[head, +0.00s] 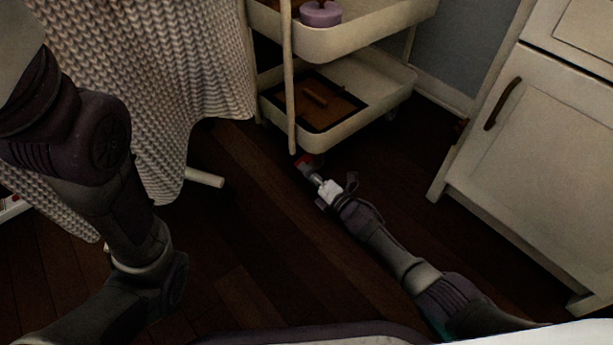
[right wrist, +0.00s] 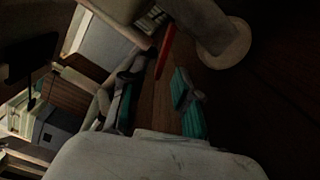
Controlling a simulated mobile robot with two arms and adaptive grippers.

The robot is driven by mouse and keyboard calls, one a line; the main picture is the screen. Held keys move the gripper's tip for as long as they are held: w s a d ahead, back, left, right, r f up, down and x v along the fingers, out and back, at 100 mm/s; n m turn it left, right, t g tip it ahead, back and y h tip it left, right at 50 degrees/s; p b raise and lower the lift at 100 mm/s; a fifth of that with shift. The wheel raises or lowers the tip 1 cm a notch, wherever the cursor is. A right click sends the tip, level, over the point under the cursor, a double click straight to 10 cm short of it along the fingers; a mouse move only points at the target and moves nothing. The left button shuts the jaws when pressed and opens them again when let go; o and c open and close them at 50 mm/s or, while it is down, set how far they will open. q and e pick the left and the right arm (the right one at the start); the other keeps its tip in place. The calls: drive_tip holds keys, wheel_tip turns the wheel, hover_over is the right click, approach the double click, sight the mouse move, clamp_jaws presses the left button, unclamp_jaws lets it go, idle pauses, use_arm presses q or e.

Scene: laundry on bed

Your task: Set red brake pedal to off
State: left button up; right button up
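The red brake pedal (head: 304,160) shows small and dark at the foot of the cream trolley (head: 345,124) in the head view. In the right wrist view the pedal (right wrist: 165,50) is a narrow red bar beside a pale round caster (right wrist: 228,45). My right gripper (head: 317,178) is low over the floor, close to the pedal. In the right wrist view its teal-padded fingers (right wrist: 155,97) stand apart with nothing between them, and the pedal lies just beyond. I cannot tell whether they touch, or the pedal's setting. My left gripper is out of view.
A knitted blanket (head: 165,90) hangs at the left, with a pale leg (head: 204,177) below it. A white cabinet (head: 550,150) stands at the right. A purple item (head: 320,14) sits on the trolley's upper tier. Dark wooden floor lies open between them.

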drive_tip(key=shift+w+a, duration=0.2)
drive_tip(key=shift+w, duration=0.15)
drive_tip(key=shift+c, duration=0.3)
clamp_jaws()
